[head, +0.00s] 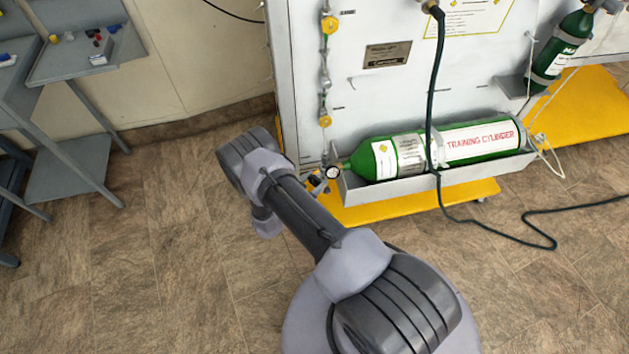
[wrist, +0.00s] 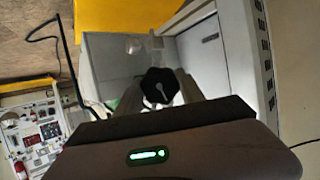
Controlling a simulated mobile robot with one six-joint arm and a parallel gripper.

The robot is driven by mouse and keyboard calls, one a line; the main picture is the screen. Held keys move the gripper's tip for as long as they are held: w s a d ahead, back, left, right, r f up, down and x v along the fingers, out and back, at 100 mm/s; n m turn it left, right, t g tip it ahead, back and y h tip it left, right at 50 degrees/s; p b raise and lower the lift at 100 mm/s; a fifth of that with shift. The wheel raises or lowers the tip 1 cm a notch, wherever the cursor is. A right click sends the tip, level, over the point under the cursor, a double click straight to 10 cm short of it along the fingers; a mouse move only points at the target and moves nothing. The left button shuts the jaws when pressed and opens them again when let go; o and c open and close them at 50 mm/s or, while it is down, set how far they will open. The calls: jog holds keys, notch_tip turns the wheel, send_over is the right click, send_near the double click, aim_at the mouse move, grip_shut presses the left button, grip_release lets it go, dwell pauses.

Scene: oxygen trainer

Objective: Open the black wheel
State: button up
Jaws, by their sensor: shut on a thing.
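The black wheel (wrist: 158,84) is a dark, faceted knob in the middle of the wrist view. My gripper (wrist: 161,97) is shut on it, with a dark finger on either side. In the head view my arm reaches toward the lower left edge of the white panel, and my gripper and the wheel are hidden there. The green training cylinder (head: 455,147) lies in a grey tray, with a small round gauge (head: 333,172) at its left end.
The white panel (head: 385,85) stands on a yellow base (head: 420,206). A dark hose (head: 480,227) hangs down and trails over the floor at right. A second green cylinder (head: 557,50) stands at upper right. Grey side tables (head: 75,62) are at left. The floor at lower left is clear.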

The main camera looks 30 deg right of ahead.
jog(key=o, duration=1.4)
jog(key=shift+c, duration=0.2)
jog(key=p+v, duration=0.5)
jog(key=v, duration=1.2)
jog(key=shift+a+p, duration=0.25)
jog(key=shift+p, duration=0.1)
jog(key=shift+r, duration=0.1)
